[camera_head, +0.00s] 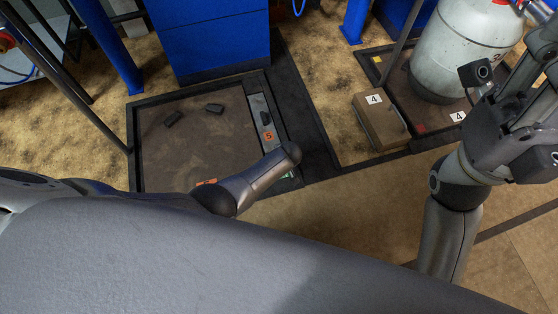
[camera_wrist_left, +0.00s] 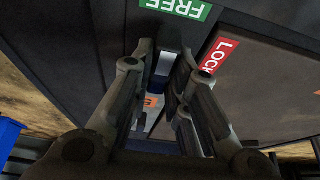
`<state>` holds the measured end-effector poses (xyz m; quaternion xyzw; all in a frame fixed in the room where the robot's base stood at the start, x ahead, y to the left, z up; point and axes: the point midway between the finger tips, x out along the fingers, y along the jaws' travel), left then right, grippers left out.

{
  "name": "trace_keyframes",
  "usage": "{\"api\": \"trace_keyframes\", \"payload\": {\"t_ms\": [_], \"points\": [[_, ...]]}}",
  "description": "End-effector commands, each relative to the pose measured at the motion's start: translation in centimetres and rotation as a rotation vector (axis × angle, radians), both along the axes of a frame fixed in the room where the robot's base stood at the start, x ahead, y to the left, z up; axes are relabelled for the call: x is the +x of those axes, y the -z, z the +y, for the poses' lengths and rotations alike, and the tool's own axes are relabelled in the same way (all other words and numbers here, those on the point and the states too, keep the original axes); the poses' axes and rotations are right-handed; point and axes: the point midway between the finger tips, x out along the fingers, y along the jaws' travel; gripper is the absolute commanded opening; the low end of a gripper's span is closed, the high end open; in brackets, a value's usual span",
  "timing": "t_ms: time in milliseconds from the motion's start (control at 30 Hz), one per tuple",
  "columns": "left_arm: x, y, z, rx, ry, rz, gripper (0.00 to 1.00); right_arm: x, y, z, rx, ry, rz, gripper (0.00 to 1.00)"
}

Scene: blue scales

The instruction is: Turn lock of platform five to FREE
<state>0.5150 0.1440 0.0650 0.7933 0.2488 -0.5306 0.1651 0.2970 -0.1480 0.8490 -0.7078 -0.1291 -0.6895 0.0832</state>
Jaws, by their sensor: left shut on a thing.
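Platform five (camera_head: 165,150) is a dark, framed floor plate in the head view, with an orange 5 label (camera_head: 269,135) on its right-hand strip. My left arm crosses its near right corner and hides the lock and my left gripper there. In the left wrist view, my left gripper (camera_wrist_left: 166,85) is shut on the lock lever, mostly hidden between the fingers. A green FREE label (camera_wrist_left: 175,8) is at the top and a red LOCK label (camera_wrist_left: 219,55) is to the right. My right gripper (camera_head: 515,95) is at the head view's right edge; its fingers are unclear.
Platform four, with a brown box (camera_head: 380,118) and a large grey tank (camera_head: 463,50), is at the right. A blue cabinet (camera_head: 215,40) stands behind. Floor in front is clear.

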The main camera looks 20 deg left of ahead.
Motion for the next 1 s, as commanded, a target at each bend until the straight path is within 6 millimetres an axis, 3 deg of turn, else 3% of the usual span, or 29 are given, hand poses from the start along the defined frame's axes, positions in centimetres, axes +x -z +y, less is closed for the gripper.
{"api": "trace_keyframes", "payload": {"t_ms": [267,300,467,1000], "points": [[0.06,-0.03,0.09,-0.003,-0.007,-0.002,0.0,-0.03,-0.02,-0.02,0.002,0.0,-0.002,0.4],[0.06,-0.03,0.09,-0.003,-0.007,-0.002,0.17,-0.02,0.0,-0.03,0.001,0.0,-0.001,0.4],[0.06,-0.03,0.08,-0.002,-0.006,-0.002,0.38,0.12,0.13,0.0,0.001,0.0,0.004,0.4],[-0.2,-0.76,-0.25,-0.003,-0.004,-0.002,0.38,0.23,0.28,-0.02,0.002,0.002,0.01,0.4]]}}
